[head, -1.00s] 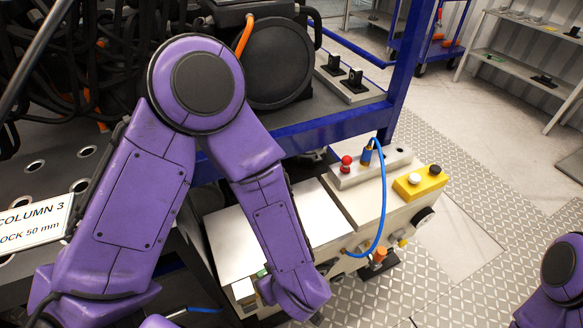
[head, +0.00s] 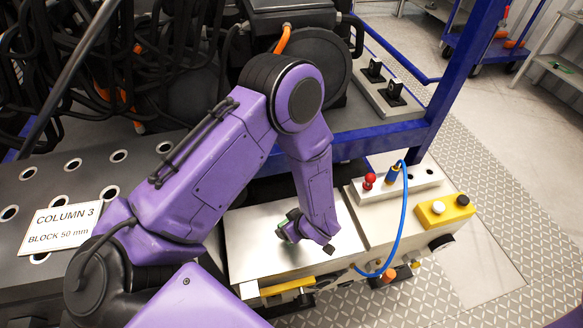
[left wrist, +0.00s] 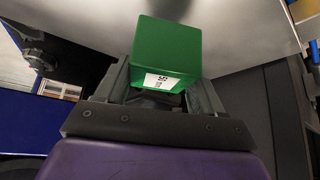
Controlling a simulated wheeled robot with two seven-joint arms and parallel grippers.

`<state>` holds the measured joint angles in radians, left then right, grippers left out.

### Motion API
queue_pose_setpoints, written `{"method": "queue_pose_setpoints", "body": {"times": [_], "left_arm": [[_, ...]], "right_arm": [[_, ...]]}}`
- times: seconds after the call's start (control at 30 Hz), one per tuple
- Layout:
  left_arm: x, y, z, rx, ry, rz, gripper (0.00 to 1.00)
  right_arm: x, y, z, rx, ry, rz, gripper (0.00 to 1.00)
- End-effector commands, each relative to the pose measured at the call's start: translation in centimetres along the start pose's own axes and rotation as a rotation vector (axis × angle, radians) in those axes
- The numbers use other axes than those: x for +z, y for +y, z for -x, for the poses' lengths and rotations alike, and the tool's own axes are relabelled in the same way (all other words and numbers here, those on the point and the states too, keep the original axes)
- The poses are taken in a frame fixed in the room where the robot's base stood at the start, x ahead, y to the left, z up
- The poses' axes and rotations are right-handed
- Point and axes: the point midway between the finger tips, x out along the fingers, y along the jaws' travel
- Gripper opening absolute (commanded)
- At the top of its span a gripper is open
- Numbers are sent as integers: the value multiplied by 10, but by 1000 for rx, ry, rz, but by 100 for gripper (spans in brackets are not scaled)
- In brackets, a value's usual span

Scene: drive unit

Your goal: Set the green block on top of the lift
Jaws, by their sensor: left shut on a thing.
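The green block (left wrist: 167,45) with a white label sits between the fingers of my left gripper (left wrist: 160,88) in the left wrist view. The gripper is shut on it. In the head view, my left gripper (head: 290,230) is over the pale metal top of the lift (head: 255,245), with only a little green showing beside it; my wrist hides the rest of the block. The metal top also shows behind the block in the left wrist view (left wrist: 238,35). I cannot tell whether the block touches the top. My right gripper is not in view.
A control box with a red knob (head: 369,180), a blue cable (head: 402,230) and a yellow button box (head: 445,209) stand right of the lift top. A blue frame (head: 440,90) rises behind. A "COLUMN 3, BLOCK 50 mm" sign (head: 62,228) lies on the perforated table at left.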

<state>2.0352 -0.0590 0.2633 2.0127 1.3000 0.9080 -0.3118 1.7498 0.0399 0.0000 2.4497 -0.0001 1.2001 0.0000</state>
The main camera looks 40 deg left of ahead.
Motion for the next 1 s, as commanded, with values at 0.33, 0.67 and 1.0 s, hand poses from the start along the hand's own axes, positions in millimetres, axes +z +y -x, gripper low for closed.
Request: {"method": "queue_pose_setpoints", "body": {"times": [0.33,0.67,1.0], "left_arm": [[19,8,-36,1,1,-1,16],[20,8,-38,1,0,-1,81],[18,8,-35,1,0,0,94]], "right_arm": [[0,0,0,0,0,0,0],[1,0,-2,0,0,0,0],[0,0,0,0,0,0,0]]}}
